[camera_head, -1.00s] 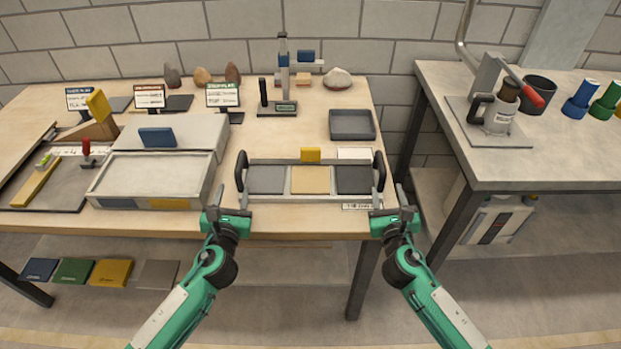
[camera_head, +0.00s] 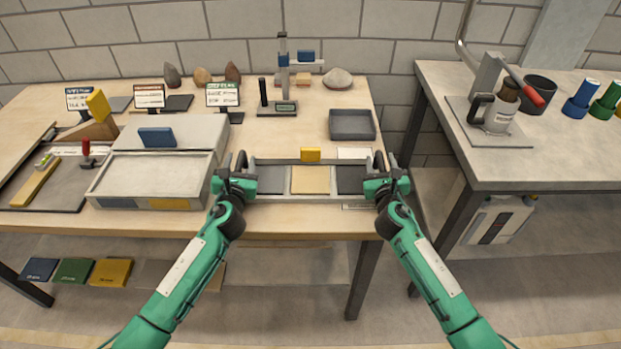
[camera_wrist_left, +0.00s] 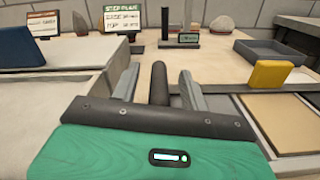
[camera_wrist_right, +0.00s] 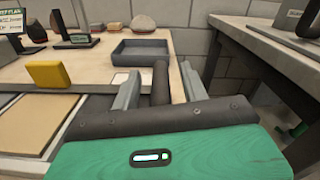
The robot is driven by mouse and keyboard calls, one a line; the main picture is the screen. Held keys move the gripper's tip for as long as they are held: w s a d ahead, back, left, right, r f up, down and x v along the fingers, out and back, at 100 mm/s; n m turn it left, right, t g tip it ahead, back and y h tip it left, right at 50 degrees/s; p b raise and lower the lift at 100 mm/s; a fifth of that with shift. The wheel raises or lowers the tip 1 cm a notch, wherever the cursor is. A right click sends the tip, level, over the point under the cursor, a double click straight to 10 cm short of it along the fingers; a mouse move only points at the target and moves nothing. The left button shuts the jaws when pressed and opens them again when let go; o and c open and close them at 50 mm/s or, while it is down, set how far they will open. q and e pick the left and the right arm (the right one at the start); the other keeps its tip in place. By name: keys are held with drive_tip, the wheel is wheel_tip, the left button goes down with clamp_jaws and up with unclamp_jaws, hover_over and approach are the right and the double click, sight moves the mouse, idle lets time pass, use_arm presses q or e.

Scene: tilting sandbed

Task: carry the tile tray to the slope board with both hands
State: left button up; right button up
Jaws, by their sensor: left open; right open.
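The tile tray (camera_head: 310,198) lies on the wooden table, holding two dark tiles with a tan tile (camera_head: 310,180) between them. A dark upright handle stands at each end. My left gripper (camera_head: 234,167) is open at the left handle, which stands between its fingers in the left wrist view (camera_wrist_left: 158,82). My right gripper (camera_head: 387,167) is open at the right handle, which shows between its fingers in the right wrist view (camera_wrist_right: 161,82). The grippers partly hide the tray's ends. I cannot tell which piece is the slope board.
Left of the tray is a shallow grey sand bed (camera_head: 150,175) with a blue block (camera_head: 157,137) behind it. A yellow block (camera_head: 310,154) is at the tray's back edge. An empty dark bin (camera_head: 352,124) and a stand (camera_head: 284,80) are behind. A grey bench (camera_head: 560,150) stands right, across a gap.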

use_arm(q)
clamp_jaws()
use_arm(e)
clamp_jaws()
use_arm(q)
drive_tip(key=shift+f, duration=0.1)
idle(0.8)
drive_tip(key=shift+r, duration=0.25)
use_arm(e)
drive_tip(key=shift+r, duration=0.2)
